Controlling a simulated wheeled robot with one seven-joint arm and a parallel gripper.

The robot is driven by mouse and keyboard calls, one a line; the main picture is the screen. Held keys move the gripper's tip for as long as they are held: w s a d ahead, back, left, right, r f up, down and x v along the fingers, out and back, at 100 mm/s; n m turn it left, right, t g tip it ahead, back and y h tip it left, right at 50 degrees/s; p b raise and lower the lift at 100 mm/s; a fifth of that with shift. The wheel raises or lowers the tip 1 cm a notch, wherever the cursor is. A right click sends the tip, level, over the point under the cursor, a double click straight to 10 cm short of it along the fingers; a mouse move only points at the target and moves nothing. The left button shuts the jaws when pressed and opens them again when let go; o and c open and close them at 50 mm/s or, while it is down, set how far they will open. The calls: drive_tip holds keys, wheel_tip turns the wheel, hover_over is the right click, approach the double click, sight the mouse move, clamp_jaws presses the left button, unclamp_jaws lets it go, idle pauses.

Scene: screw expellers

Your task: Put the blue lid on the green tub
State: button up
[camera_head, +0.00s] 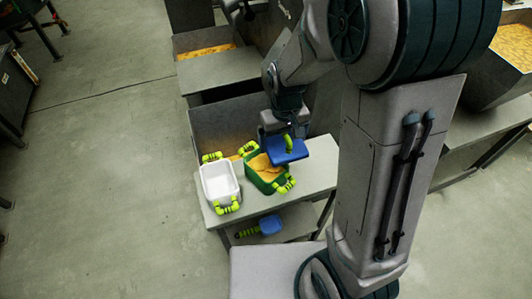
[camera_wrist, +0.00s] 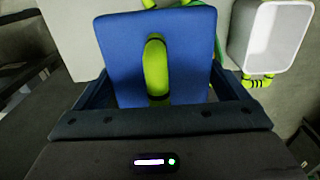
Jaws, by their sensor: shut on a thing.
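The blue lid (camera_head: 283,150) with a yellow-green loop handle is held in my gripper (camera_head: 288,133). In the wrist view the lid (camera_wrist: 120,50) fills the middle, and my gripper (camera_wrist: 158,95) is shut on it; the fingertips are partly hidden. In the head view the lid is over the right back part of the green tub (camera_head: 254,182), apparently above it and offset to the right. The green tub is open, holds orange-yellow contents and has yellow-green handles. In the wrist view the tub is mostly hidden behind the lid.
A white tub (camera_head: 220,184) with yellow-green handles stands left of the green tub on the grey table (camera_head: 318,178). Another blue lid (camera_head: 270,224) lies on the lower shelf. Bins with orange-yellow material (camera_head: 207,50) stand behind. Open floor lies to the left.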

drive_tip(key=a+f, duration=0.2)
drive_tip(key=a, duration=0.1)
drive_tip(key=a+f, duration=0.1)
drive_tip(key=shift+s+a, duration=0.25)
drive_tip(key=shift+f, duration=1.9)
drive_tip(key=shift+f, duration=0.1)
drive_tip(key=shift+f, duration=0.15)
drive_tip(key=o, duration=0.7)
drive_tip(key=shift+r, duration=0.2)
